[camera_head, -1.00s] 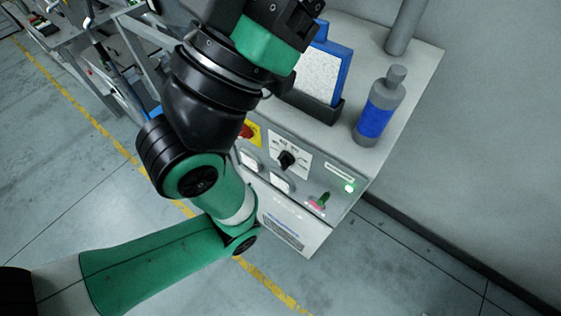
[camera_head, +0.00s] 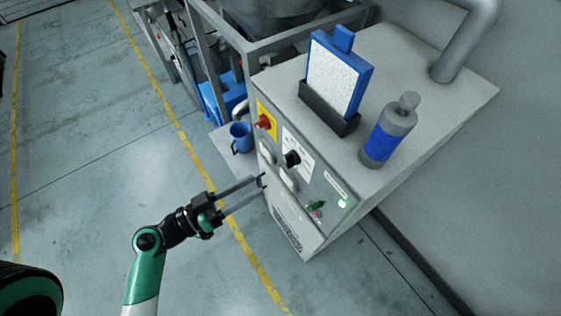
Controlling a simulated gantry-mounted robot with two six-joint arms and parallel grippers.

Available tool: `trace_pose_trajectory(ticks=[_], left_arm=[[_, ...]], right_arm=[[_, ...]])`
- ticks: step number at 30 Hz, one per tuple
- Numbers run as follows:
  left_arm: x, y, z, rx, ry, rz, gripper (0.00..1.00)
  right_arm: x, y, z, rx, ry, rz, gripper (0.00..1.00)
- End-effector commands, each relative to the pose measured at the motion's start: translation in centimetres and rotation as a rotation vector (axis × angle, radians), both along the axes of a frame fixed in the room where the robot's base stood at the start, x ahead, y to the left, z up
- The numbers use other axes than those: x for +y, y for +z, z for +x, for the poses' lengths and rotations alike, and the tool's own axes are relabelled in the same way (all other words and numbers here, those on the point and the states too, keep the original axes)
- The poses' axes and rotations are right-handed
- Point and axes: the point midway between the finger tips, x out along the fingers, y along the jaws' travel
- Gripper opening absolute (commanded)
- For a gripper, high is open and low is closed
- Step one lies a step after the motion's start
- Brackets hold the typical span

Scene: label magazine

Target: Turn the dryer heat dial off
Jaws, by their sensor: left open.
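The heat dial is a black knob (camera_head: 292,159) on a white label plate, on the sloped front panel of the grey dryer cabinet (camera_head: 432,125). A red knob on a yellow plate (camera_head: 265,121) sits to its left, and a green switch (camera_head: 316,205) sits lower right, near a lit green lamp (camera_head: 342,203). My left gripper (camera_head: 262,190) is open and empty, with its two fingers pointing right toward the cabinet front, below and left of the black knob and apart from it. My right gripper is not in view.
On the cabinet top stand a blue-framed filter panel (camera_head: 337,76) in a dark holder and a grey bottle with a blue band (camera_head: 389,130). A blue mug (camera_head: 241,137) stands on a small shelf left of the cabinet. Floor at left is clear.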

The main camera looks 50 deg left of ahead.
Motion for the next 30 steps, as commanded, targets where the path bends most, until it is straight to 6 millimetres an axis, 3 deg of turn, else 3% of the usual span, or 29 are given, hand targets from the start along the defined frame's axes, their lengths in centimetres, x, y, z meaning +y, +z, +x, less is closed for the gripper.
trace_pose_trajectory(ticks=[3, 11, 17, 18, 24, 30], left_arm=[[1.2, -1.0, -1.2, 0.032, 0.069, -0.034, 0.46], [1.3, -1.3, -0.5, 0.033, 0.067, -0.026, 0.46], [0.9, -1.1, 2.3, 0.023, 0.061, -0.024, 0.46], [0.9, -0.5, 3.2, 0.028, 0.061, -0.027, 0.46], [0.6, -0.5, 7.7, 0.028, 0.064, -0.027, 0.46], [0.5, -0.8, 10.2, 0.029, 0.068, -0.029, 0.46]], right_arm=[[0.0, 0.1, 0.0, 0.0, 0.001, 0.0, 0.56], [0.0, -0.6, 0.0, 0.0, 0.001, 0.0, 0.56], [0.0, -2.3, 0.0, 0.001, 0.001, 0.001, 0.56], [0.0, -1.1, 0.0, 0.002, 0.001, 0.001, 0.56], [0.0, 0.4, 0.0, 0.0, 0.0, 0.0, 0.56], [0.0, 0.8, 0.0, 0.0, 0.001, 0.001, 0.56]])
